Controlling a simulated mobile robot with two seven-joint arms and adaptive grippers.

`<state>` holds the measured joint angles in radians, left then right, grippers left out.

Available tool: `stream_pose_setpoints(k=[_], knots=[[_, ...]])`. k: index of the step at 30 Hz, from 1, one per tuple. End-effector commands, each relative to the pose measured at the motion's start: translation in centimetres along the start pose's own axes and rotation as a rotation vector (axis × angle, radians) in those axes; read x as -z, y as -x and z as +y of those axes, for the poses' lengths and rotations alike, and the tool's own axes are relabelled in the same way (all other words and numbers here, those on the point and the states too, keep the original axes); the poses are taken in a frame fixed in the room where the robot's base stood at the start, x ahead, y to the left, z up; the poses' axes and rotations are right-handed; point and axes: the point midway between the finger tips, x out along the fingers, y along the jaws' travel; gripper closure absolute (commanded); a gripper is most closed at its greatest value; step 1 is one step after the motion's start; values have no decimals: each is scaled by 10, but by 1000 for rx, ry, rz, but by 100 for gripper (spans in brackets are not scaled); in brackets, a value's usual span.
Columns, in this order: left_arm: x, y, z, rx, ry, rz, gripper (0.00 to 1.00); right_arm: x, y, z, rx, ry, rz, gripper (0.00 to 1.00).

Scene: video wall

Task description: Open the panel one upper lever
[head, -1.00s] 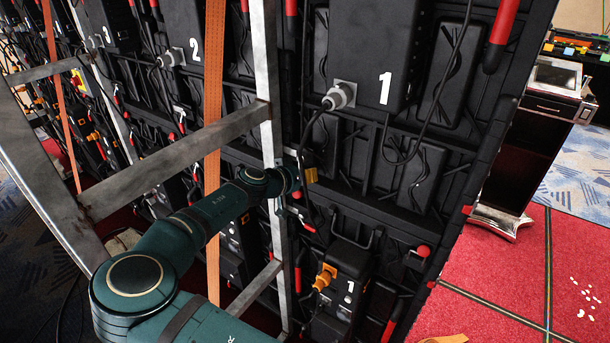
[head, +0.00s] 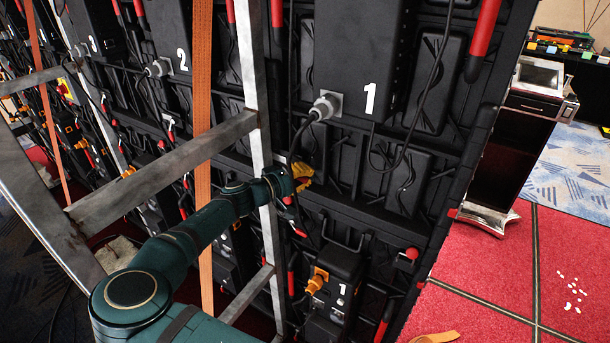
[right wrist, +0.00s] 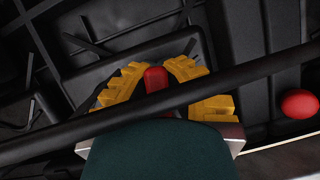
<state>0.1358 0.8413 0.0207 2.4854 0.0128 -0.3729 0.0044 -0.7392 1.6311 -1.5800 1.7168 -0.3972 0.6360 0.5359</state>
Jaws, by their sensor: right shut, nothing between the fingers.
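Panel one (head: 355,55) is a black cabinet back marked with a white 1. My right gripper (head: 302,172), with yellow fingers, is at the panel's lower left, below the grey plug (head: 325,107). In the right wrist view its fingers (right wrist: 160,85) are shut, with a red piece (right wrist: 156,78) showing at them. That piece looks like a lever end; I cannot tell whether the fingers touch it. A black cable (right wrist: 70,135) crosses in front of the fingers. My left gripper is not in view.
A metal frame upright (head: 252,90) and an orange strap (head: 203,90) stand left of the gripper. A black box (head: 340,268) marked 1 with an orange plug sits below. A red knob (head: 412,254) is to its right.

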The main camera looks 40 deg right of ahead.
Motion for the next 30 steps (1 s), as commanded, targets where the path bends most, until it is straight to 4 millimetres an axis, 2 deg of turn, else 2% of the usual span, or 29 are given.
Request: stream_pose_setpoints(k=[12,28,29,30], knots=[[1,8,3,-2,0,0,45,1,3,7,-67,168,2,100],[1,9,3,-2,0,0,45,2,3,8,-76,188,3,100],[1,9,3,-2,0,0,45,2,3,8,-76,188,3,96],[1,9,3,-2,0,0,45,2,3,8,-76,188,4,82]])
